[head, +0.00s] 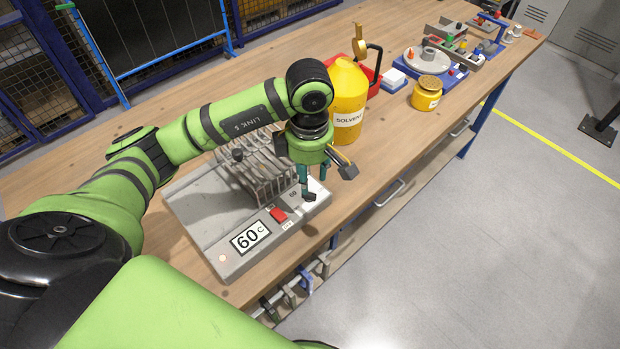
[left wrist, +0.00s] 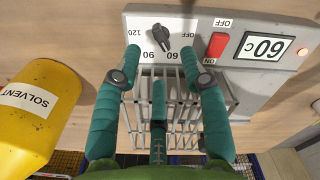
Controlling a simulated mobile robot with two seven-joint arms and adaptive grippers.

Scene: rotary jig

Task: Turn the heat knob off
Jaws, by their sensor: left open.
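The heat knob (left wrist: 160,37) is black, on a white dial marked OFF, 60, 90 and 120. Its pointer appears to lie toward the 60 mark. It sits on the front panel of a grey hotplate (head: 195,208), near the red switch (left wrist: 216,45) and a display (left wrist: 265,47) reading 60 C. In the head view the knob is hidden behind my gripper. My left gripper (head: 324,183) is open above the panel's knob end. In the left wrist view its teal fingers (left wrist: 161,78) are apart and empty, with the knob ahead between their lines. My right gripper is not in view.
A wire rack (head: 258,167) stands on the hotplate. A yellow solvent bottle (head: 347,102) stands close beyond my gripper, with a yellow jar (head: 427,93) farther along. Blue trays with parts lie at the far end. The bench's front edge is close to the panel.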

